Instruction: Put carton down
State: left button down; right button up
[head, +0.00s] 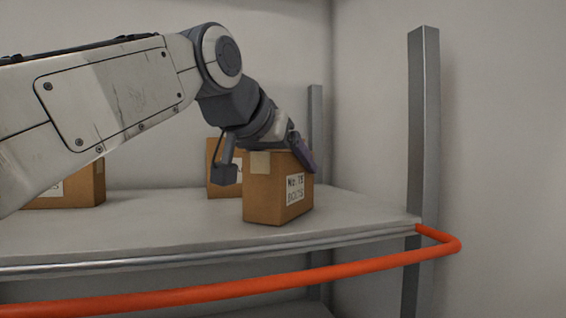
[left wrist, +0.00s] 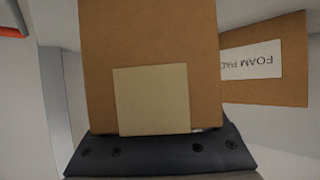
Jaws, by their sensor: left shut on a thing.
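My right gripper is not in view.
Another carton (head: 216,180) stands just behind the held one; its label (left wrist: 252,60) begins "FOAM" in the left wrist view. A third carton (head: 88,188) stands at the left. An orange rail (head: 300,280) runs along the front, and a grey post (head: 423,130) stands at the right.

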pick_arm(q)
jog(key=shift+f, duration=0.15)
grip_release()
jog(key=shift+r, duration=0.25)
jog(key=b+v, duration=0.1)
jog(key=v, duration=1.1)
jog(key=shift+f+b, duration=0.15)
jog(key=shift+b, duration=0.15)
